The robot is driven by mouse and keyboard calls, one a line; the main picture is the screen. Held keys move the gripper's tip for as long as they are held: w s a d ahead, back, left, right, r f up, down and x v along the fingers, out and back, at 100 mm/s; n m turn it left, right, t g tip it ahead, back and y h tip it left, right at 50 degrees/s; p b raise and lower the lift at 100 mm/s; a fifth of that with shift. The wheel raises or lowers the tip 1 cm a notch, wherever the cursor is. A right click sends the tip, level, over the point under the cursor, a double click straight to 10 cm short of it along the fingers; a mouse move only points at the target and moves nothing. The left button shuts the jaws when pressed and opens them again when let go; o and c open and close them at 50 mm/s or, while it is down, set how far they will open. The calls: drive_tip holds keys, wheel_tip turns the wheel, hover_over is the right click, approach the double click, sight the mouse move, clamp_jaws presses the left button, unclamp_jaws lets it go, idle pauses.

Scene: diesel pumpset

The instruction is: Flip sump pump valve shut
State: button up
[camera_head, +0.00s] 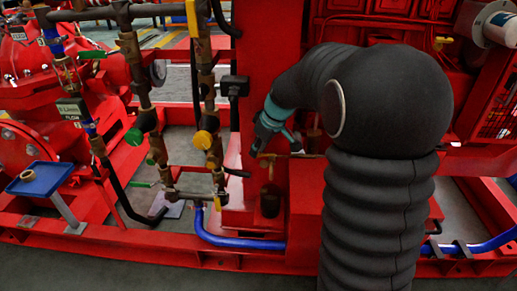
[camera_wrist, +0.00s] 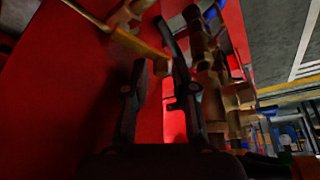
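A brass valve (camera_head: 269,172) stands on a short pipe against the red frame, just below my gripper (camera_head: 274,148) in the head view. No readable label marks it as the sump pump valve. In the wrist view a long yellowish lever (camera_wrist: 108,32) runs from the upper left to between the fingers. Brass fittings (camera_wrist: 128,14) show behind it. My gripper (camera_wrist: 153,45) has its two dark fingers apart, with the lever's end showing in the gap. I cannot tell whether either finger touches the lever. My arm hides the area to the right in the head view.
Upright pipes with green and yellow handles (camera_head: 206,140) stand left of my gripper. A blue hose (camera_head: 236,241) runs low along the red base frame (camera_head: 150,253). A blue tray (camera_head: 40,178) is at the far left. Brass pipework (camera_wrist: 215,95) crowds the right finger.

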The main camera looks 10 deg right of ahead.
clamp_jaws()
drive_tip(key=shift+w+m, duration=0.25)
drive_tip(key=shift+m, duration=0.35)
unclamp_jaws()
drive_tip(key=v, duration=1.2)
